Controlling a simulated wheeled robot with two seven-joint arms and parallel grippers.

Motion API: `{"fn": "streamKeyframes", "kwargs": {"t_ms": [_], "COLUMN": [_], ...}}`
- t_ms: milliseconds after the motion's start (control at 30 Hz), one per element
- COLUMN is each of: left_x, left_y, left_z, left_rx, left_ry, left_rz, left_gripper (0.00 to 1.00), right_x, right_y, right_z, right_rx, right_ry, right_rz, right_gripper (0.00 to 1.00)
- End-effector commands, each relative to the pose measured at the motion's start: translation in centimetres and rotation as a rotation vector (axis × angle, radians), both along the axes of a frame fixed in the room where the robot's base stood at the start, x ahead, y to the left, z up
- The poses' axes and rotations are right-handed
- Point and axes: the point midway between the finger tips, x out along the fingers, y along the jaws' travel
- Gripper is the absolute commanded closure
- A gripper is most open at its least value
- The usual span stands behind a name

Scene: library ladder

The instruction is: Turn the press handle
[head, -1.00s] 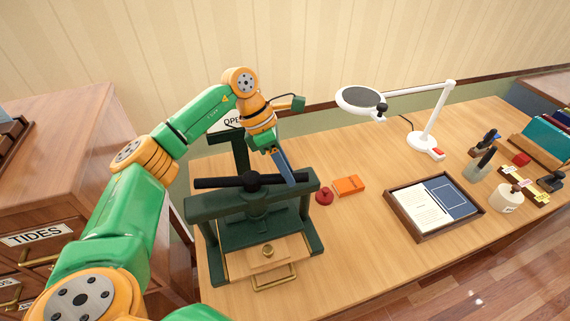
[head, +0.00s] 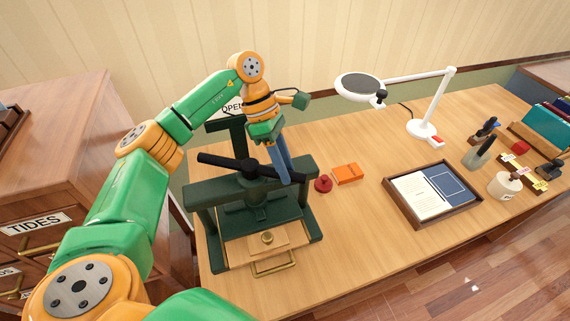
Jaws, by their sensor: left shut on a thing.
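The press (head: 205,208) is a dark green frame on the left part of the wooden desk. Its handle (head: 228,161) is a black bar with a round hub on top of the screw. The bar slants, with its left end farther back and its right end nearer. My left gripper (head: 286,178) reaches down from above and is shut on the right end of the handle; its fingers hide part of that end. A wooden board with a brass knob (head: 267,238) and a brass pull (head: 274,267) sits in the press's lower part. My right gripper is not in view.
A red knob-like piece (head: 323,184) and an orange block (head: 347,173) lie right of the press. A framed tray (head: 392,207), a white magnifier lamp (head: 424,128) and stamps stand farther right. A wooden drawer cabinet (head: 60,150) is at the left.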

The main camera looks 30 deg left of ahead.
Motion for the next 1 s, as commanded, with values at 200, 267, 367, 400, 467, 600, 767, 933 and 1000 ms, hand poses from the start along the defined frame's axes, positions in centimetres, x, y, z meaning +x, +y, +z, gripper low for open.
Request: {"fn": "streamKeyframes", "kwargs": {"t_ms": [200,267,367,400,467,600,767,933,1000], "left_x": [0.0,0.0,0.0,0.0,0.0,0.1,0.4,0.6,0.6], "left_y": [0.0,0.0,0.0,0.0,0.0,0.3,1.7,2.7,2.9], "left_z": [0.0,0.0,0.0,0.0,0.0,0.5,3.6,6.1,6.4], "left_rx": [-0.001,-0.001,0.000,0.000,0.000,0.000,-0.001,0.000,0.000], "left_ry": [0.002,0.002,0.001,0.001,0.001,0.000,-0.003,0.000,0.000], "left_rz": [-0.001,-0.001,0.001,0.001,0.001,0.002,0.004,0.001,0.001], "left_gripper": [0.53,0.39,0.39,0.39,0.39,0.39,0.39,0.39,0.39], "right_x": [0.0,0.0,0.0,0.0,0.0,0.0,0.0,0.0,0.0], "right_y": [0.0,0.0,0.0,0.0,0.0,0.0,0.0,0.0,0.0], "right_z": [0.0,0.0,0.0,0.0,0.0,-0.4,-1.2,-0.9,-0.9], "right_rx": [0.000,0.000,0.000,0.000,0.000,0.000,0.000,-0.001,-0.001], "right_ry": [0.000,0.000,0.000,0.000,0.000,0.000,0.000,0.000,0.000], "right_rz": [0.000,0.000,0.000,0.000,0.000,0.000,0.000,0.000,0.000], "right_gripper": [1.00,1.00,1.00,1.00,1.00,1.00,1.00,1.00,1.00]}}
